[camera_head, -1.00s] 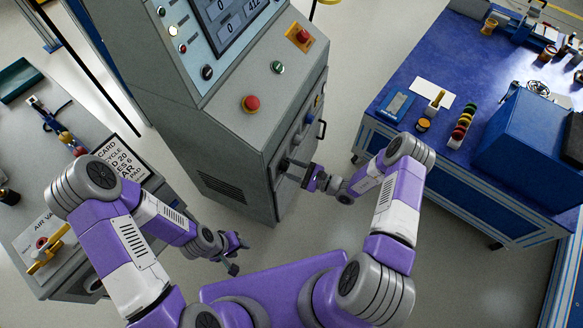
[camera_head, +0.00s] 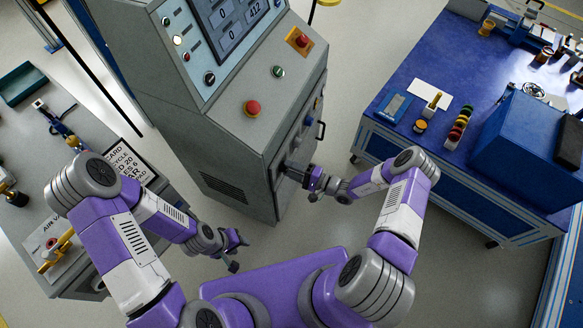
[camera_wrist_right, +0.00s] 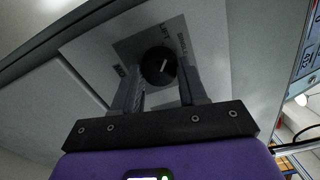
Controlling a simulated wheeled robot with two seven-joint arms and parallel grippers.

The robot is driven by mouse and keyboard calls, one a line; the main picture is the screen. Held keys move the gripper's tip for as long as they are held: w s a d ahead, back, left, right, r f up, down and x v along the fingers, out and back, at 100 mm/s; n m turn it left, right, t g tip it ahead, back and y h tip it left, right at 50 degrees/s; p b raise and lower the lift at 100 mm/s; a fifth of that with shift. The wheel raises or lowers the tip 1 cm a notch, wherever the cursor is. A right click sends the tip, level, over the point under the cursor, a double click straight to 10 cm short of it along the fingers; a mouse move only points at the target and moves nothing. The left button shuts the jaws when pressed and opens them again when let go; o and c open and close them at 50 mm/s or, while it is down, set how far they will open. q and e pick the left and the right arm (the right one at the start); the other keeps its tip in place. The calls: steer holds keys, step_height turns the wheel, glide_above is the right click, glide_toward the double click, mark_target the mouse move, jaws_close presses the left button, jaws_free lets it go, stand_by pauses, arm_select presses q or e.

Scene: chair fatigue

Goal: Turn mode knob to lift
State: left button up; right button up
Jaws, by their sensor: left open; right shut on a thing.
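The mode knob (camera_wrist_right: 160,66) is a round black dial with a white pointer line, on a grey plate with small labels on the cabinet's side. My right gripper (camera_wrist_right: 160,84) is shut on the knob, one finger on each side. In the head view my right gripper (camera_head: 293,172) reaches the cabinet's side panel, and the knob is hidden there. My left gripper (camera_head: 240,254) is open and empty, low in front of the cabinet.
The grey control cabinet (camera_head: 215,130) has a red button (camera_head: 252,107) and a display (camera_head: 230,20) on top. A blue workbench (camera_head: 440,60) stands to the right. A grey table (camera_head: 85,130) stands to the left. Open floor lies between cabinet and workbench.

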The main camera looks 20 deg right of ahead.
steer(key=shift+n+p, duration=0.4)
steer(key=shift+n, duration=0.6)
steer(key=o, duration=1)
steer(key=shift+o, duration=0.2)
steer(key=p+v, duration=0.1)
steer(key=v, duration=0.6)
steer(key=shift+s+d, duration=0.2)
steer(key=shift+d, duration=0.05)
